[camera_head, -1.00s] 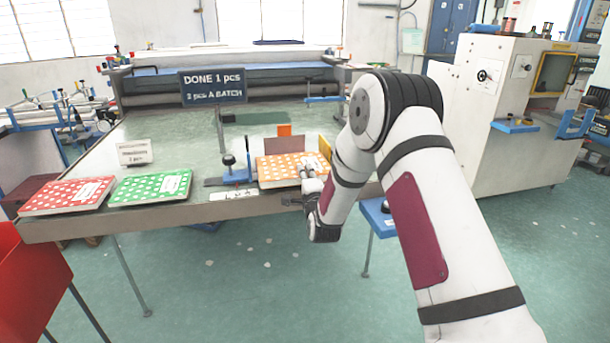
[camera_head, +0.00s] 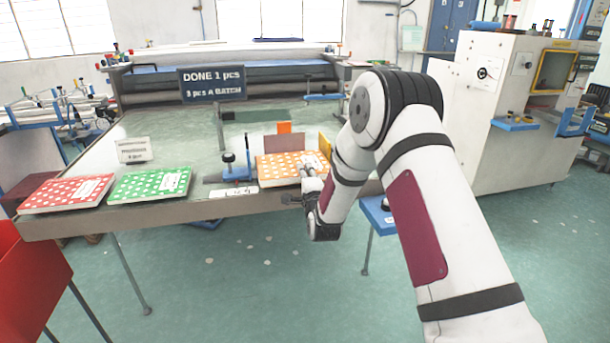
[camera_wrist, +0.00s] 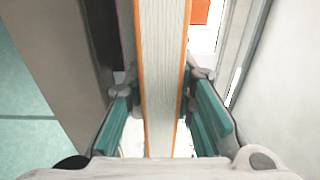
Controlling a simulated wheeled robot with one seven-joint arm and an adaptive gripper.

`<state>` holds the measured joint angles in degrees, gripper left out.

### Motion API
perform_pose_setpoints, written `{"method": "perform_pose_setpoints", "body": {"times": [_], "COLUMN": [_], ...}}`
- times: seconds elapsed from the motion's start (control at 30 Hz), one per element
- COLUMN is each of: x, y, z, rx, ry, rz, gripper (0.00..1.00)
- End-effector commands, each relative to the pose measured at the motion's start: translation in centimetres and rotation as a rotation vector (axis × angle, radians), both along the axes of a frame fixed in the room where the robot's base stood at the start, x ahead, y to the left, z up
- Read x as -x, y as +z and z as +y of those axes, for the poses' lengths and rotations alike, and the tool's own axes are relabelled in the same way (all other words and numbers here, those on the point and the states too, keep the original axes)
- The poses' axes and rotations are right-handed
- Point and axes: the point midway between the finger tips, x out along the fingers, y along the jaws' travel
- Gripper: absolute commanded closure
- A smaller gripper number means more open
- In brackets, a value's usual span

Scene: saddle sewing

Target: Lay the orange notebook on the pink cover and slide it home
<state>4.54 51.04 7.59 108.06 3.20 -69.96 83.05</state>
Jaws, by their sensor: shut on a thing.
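The orange notebook (camera_head: 283,168), with white dots, lies nearly flat at the front edge of the long table in the head view. My gripper (camera_head: 308,184) is at its right front corner. In the wrist view, the notebook's cream page edge (camera_wrist: 160,75) with its orange covers runs between the teal finger pads of my gripper (camera_wrist: 160,128), which is shut on it. A thin pinkish edge, perhaps of the pink cover (camera_wrist: 123,35), shows beside the notebook. The cover is otherwise hidden, and I cannot tell how far the two overlap.
A blue clamp-like fixture (camera_head: 235,170) stands left of the notebook. A brownish upright plate (camera_head: 284,143), an orange block (camera_head: 284,127) and a yellow plate (camera_head: 324,146) stand behind it. Green (camera_head: 150,186) and red (camera_head: 66,193) dotted notebooks lie left. A sign (camera_head: 212,83) stands behind.

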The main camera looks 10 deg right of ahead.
Motion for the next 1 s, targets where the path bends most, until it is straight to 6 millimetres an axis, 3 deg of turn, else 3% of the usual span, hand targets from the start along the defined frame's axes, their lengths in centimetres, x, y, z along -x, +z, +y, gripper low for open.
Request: {"method": "perform_pose_setpoints", "body": {"times": [0.23,0.27,0.37,1.0], "x": [-0.06,-0.06,-0.04,0.07], "y": [-0.03,-0.04,-0.06,-0.63], "z": [0.0,0.0,0.0,-0.02], "rx": [-0.001,-0.001,0.0,0.0], "ry": [0.0,0.0,0.0,0.0], "rz": [-0.006,-0.006,-0.005,0.002], "gripper": [1.0,0.75,0.54,0.54]}}
